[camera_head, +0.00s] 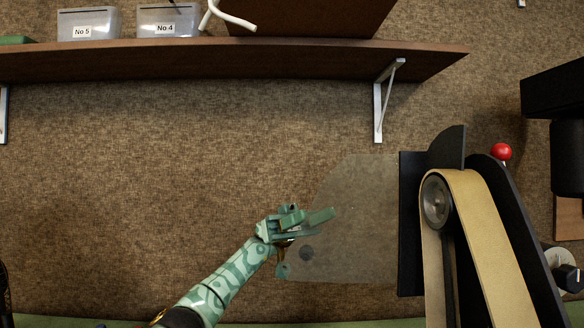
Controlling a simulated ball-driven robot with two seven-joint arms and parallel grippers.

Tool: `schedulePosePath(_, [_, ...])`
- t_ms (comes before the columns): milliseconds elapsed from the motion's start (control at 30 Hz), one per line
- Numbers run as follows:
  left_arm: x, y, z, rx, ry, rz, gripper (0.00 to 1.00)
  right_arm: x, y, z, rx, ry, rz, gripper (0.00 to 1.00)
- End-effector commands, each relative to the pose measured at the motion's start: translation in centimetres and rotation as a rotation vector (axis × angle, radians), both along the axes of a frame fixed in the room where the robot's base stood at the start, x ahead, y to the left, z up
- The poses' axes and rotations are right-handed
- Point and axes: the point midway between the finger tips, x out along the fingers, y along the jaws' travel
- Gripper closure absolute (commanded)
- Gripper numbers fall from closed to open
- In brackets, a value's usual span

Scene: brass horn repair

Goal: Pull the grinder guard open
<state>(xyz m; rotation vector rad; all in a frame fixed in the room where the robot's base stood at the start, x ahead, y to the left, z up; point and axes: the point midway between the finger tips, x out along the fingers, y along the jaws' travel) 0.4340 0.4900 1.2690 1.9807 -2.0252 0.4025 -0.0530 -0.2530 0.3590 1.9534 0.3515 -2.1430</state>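The grinder guard (350,225) is a clear, slightly grey panel. It stands out to the left from the dark plate of the belt grinder (490,240). A round dark knob (306,253) shows near its lower left part. My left gripper (306,242), green and patterned, is at the guard's left edge, close to the knob. Its fingers are apart, one reaching right across the panel and one lower down by the edge. I see nothing held between them. Whether a finger touches the guard I cannot tell. My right gripper is not in view.
A brown shelf (200,62) on white brackets (379,110) runs above, with bins No 5 (88,22) and No 4 (168,20). A red ball knob (502,152) is behind the grinder. Open space lies left of the guard.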

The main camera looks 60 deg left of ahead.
Motion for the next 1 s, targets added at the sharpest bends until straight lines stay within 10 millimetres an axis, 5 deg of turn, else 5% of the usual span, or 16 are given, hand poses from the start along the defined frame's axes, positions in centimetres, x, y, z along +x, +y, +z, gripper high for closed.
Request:
schedulePosePath(100, [-1.7,-1.6,3.2,0.004,-0.002,-0.002,0.56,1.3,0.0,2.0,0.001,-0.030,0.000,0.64])
schedulePosePath(500, [-5.8,-6.8,5.2,0.006,0.013,0.000,0.56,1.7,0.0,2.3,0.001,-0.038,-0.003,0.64])
schedulePosePath(1000, [-7.3,-8.2,6.3,-0.002,0.003,-0.001,0.56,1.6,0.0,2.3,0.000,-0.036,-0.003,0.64])
